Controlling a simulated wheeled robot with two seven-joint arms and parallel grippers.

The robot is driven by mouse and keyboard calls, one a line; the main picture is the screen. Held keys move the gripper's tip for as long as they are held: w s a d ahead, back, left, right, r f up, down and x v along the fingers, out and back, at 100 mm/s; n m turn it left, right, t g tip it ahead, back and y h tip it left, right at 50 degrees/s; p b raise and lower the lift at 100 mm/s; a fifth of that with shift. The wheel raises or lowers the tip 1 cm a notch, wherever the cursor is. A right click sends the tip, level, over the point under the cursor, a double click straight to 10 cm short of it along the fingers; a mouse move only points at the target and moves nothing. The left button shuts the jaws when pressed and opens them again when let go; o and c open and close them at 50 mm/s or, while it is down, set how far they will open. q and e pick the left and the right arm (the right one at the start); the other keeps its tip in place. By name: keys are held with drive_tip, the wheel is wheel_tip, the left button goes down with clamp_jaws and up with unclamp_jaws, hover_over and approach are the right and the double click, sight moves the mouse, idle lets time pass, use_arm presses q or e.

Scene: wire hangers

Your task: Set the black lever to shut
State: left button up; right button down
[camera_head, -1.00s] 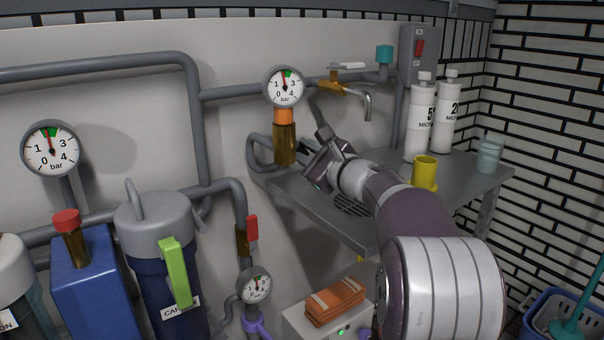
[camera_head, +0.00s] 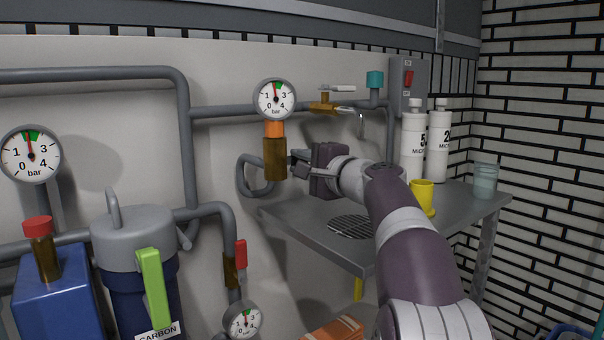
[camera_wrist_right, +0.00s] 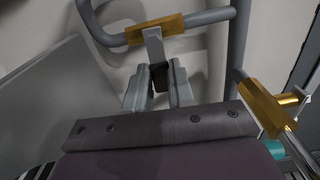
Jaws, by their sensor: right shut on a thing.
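The black lever (camera_wrist_right: 160,78) shows in the right wrist view. Its dark tip lies between the two fingers, and a pale metal stem joins it to a brass valve body (camera_wrist_right: 170,28) on a grey pipe. In that view the stem stands crosswise to the pipe. My right gripper (camera_wrist_right: 158,84) is shut on the lever's tip. In the head view my right gripper (camera_head: 294,164) is just right of the brass valve body (camera_head: 275,160), below an orange collar and a gauge; the lever is hidden there by the fingers. My left gripper is not in view.
A metal shelf (camera_head: 300,224) with a drain grille lies below my right gripper. A yellow cup (camera_head: 422,195) and white filter bottles (camera_head: 413,150) stand on it. A brass tap (camera_head: 325,106) is above.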

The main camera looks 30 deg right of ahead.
drive_tip(key=shift+r+n, duration=0.1)
drive_tip(key=shift+n, duration=0.4)
drive_tip(key=c, duration=1)
unclamp_jaws()
drive_tip(key=shift+o, duration=0.2)
